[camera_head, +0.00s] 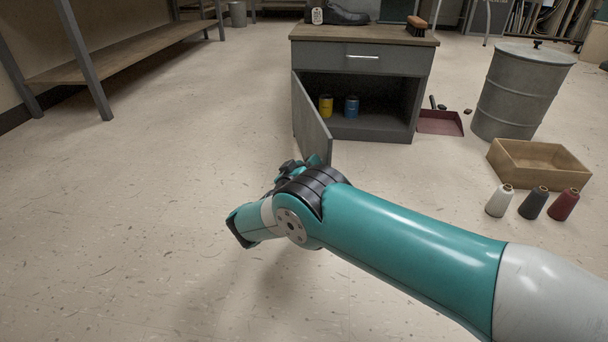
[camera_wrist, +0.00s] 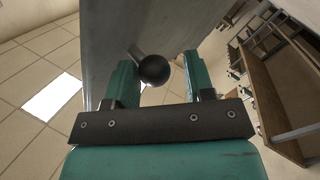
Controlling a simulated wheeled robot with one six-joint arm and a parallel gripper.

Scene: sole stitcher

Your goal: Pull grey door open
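The grey door (camera_head: 311,115) of a low cabinet (camera_head: 408,90) stands swung out at the cabinet's left side, with the inside open to view. In the wrist view the door (camera_wrist: 110,35) is a tall grey panel with a round black knob (camera_wrist: 154,70) on a short stem. My gripper (camera_wrist: 158,64) has its two teal fingers apart, one on each side of the knob, with gaps between fingers and knob. In the head view my gripper (camera_head: 314,161) is by the door's lower free edge, partly hidden behind my wrist; the knob is hidden there.
A yellow can (camera_head: 326,106) and a blue can (camera_head: 351,107) stand inside the cabinet. To the right are a dustpan (camera_head: 440,122), a metal drum (camera_head: 515,95), a wooden box (camera_head: 538,172) and thread spools (camera_head: 533,203). The floor left of the door is clear.

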